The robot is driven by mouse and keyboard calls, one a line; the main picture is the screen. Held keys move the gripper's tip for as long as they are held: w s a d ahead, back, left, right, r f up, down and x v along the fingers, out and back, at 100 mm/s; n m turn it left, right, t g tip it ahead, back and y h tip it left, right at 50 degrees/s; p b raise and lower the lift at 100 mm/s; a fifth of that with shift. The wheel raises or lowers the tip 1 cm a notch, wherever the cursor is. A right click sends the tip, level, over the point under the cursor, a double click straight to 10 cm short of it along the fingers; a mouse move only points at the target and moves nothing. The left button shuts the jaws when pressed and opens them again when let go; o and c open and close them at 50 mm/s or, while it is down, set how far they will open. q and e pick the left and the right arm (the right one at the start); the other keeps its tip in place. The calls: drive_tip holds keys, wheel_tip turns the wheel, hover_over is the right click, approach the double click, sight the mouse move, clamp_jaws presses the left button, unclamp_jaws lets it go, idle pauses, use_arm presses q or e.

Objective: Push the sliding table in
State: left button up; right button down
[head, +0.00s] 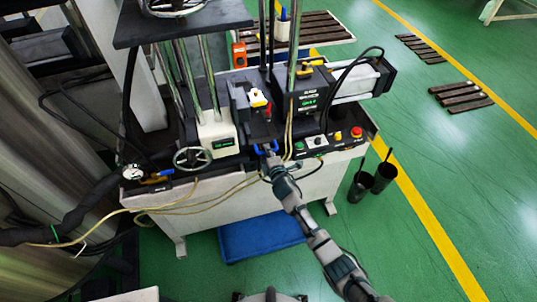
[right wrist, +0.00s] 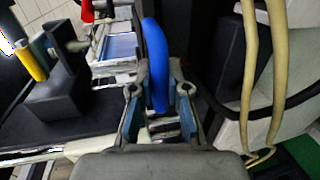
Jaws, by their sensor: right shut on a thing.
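The sliding table (head: 262,131) is a dark plate at the middle of the machine's front, with a blue loop handle (head: 261,148) on its near edge. My right gripper (head: 268,153) reaches up from the lower right and is at this handle. In the right wrist view the blue handle (right wrist: 155,45) stands between the two fingers, and the gripper (right wrist: 158,95) is shut on it. The dark plate (right wrist: 65,130) shows to the left of the fingers there. My arm and fingers hide part of the handle. My left gripper is not in view.
A control panel (head: 320,146) with buttons is right of the handle. Tan hoses (right wrist: 262,70) hang close by on the right. A handwheel (head: 192,158) is on the left. A blue mat (head: 258,236) lies below, and black bins (head: 384,178) stand at the right.

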drive_tip(key=shift+w+f, duration=0.1)
idle(0.3)
drive_tip(key=c, duration=1.1)
unclamp_jaws()
drive_tip(key=shift+w, duration=0.1)
drive_tip(key=shift+c, duration=0.2)
drive_tip(key=shift+w+a+f, duration=0.1)
drive_tip(key=shift+w+a, duration=0.05)
drive_tip(key=v, duration=1.1)
drive_tip(key=shift+s, duration=0.4)
